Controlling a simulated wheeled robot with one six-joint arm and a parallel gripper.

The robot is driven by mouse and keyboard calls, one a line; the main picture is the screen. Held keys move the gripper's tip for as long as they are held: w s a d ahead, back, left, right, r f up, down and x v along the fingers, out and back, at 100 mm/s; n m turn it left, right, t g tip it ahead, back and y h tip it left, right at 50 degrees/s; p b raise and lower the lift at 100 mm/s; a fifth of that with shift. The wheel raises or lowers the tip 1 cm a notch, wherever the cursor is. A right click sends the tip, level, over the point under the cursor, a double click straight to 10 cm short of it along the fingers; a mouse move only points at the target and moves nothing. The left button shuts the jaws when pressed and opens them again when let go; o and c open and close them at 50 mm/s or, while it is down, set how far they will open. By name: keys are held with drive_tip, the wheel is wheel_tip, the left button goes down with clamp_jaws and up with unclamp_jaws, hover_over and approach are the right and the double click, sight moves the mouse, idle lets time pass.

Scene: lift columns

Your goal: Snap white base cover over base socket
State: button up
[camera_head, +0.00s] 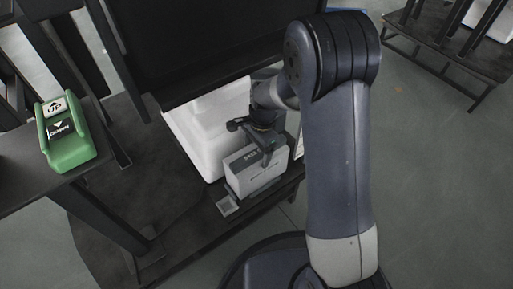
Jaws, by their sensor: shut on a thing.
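A white box-shaped cover (258,172) with a grey upper band and small lettering stands near the front of the low dark platform. My gripper (253,143) reaches down from above and is shut on the top of this cover. One finger shows in front of it; the far side of the grip is hidden. A small pale square piece (228,205) sticks out at the cover's lower left, low on the platform. I cannot tell whether it is part of the base socket. The socket under the cover is not clearly visible, nor whether the cover is fully seated.
White blocks (202,135) stand close behind and left of the cover. A large dark panel (190,40) hangs above them. A green UP/DOWN button box (68,133) sits on a dark table at left. Dark platform (115,235) space is bare at lower left.

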drive_tip(key=shift+f, duration=0.35)
idle(1.2)
drive_tip(key=o, duration=1.6)
drive_tip(key=shift+r+p, duration=0.1)
drive_tip(key=shift+p, duration=0.2)
drive_tip(key=shift+w+d+r+p, duration=0.15)
drive_tip(key=shift+r+p, duration=1.05)
drive_tip(key=shift+r, duration=0.2)
drive_tip(key=shift+w+d+r+p, duration=0.1)
drive_tip(key=shift+d+r+p, duration=0.1)
drive_tip(key=shift+r+p, duration=1.05)
drive_tip(key=shift+w+d+r+p, duration=0.15)
drive_tip(key=shift+r+p, duration=0.95)
drive_tip(key=shift+r, duration=0.4)
